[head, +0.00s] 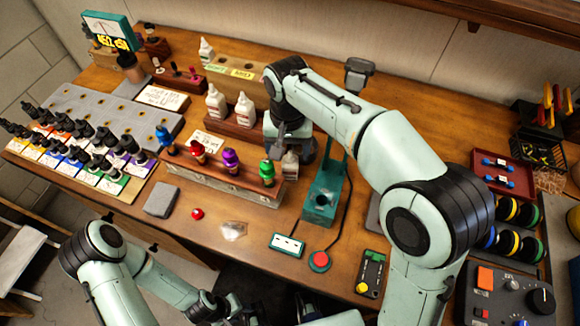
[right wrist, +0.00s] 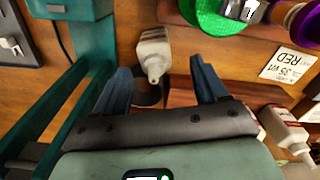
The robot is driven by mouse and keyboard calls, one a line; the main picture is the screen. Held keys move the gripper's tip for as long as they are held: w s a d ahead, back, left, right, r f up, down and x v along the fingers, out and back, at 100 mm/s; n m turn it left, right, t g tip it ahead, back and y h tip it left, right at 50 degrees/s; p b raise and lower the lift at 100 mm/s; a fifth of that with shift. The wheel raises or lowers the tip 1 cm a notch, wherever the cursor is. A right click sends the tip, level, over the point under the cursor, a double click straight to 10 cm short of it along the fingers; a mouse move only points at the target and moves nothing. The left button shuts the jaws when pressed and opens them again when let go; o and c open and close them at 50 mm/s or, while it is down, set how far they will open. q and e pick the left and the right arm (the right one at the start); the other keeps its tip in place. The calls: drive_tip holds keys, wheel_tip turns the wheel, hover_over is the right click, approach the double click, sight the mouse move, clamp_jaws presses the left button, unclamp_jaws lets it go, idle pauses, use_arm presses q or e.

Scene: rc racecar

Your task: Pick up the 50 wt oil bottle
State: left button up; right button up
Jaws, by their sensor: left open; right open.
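A white oil bottle (head: 290,164) stands beside the right end of the wooden driver rack, partly hidden by my right gripper (head: 289,147). In the right wrist view the bottle (right wrist: 153,52) shows between and just beyond the open fingers of my right gripper (right wrist: 158,70), with no contact visible. Its label cannot be read. Two similar white bottles (head: 216,102) (head: 244,110) stand in a wooden holder to the left, and another bottle (head: 206,50) stands farther back. My left gripper (head: 228,306) is low at the bottom edge, open, away from the bottles.
A teal stand (head: 322,196) is close on the right of the bottle. The wooden rack (head: 225,180) holds coloured-handled tools in front. A card reading RED 35 WT (right wrist: 289,66) lies near the rack.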

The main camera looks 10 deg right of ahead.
sight(290, 159)
drive_tip(key=f, duration=0.4)
drive_tip(key=shift+d+f, duration=0.1)
drive_tip(key=shift+d, duration=0.15)
drive_tip(key=c, duration=1.1)
